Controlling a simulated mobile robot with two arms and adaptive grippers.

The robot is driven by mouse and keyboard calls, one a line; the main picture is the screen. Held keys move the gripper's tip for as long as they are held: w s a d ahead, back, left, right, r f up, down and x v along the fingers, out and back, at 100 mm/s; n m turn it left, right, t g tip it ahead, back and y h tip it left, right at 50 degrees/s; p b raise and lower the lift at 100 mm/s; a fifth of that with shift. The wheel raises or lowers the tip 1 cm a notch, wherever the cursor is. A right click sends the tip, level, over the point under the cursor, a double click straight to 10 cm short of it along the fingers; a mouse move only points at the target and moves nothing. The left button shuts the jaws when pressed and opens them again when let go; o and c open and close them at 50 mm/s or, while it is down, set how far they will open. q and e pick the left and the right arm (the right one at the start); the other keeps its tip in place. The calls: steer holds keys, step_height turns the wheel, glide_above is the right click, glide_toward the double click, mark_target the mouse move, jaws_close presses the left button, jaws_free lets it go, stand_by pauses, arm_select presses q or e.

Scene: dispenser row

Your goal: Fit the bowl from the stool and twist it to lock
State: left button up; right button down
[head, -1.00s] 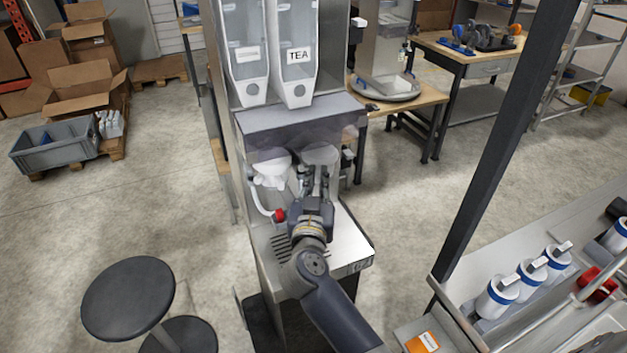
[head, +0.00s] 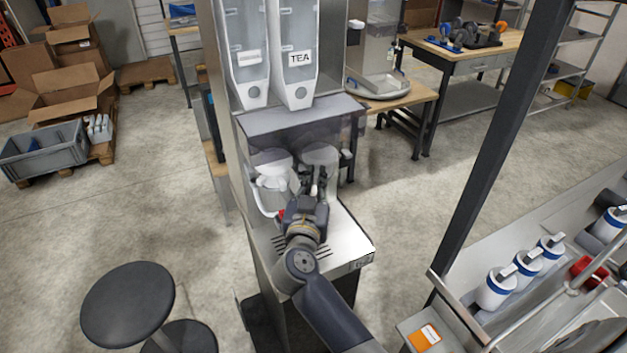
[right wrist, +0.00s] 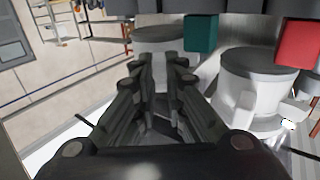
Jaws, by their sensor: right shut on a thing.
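My right gripper (head: 315,180) reaches into the dispenser bay and is shut on a pale bowl (head: 320,155) under the TEA hopper (head: 297,58). In the right wrist view the bowl (right wrist: 160,38) shows as a grey-white round body just beyond my fingertips (right wrist: 160,60). A smoky see-through cover lies in front of its upper part in the head view. I cannot tell whether it is seated or locked. The dark round stool (head: 128,303) at the lower left has a bare top. My left gripper is not in view.
A second white bowl (head: 272,165) with a spout hangs just left of the held one; it shows close on the right in the right wrist view (right wrist: 255,85). Green (right wrist: 201,33) and red (right wrist: 298,42) blocks sit above. A metal drip tray (head: 345,240) lies below.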

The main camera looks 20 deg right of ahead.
steer(key=c, duration=1.6)
jaws_free()
steer(key=shift+s+a, duration=0.1)
steer(key=shift+s, duration=0.1)
steer(key=v, duration=1.1)
steer(key=shift+s+a, duration=0.15)
steer(key=shift+s, duration=0.15)
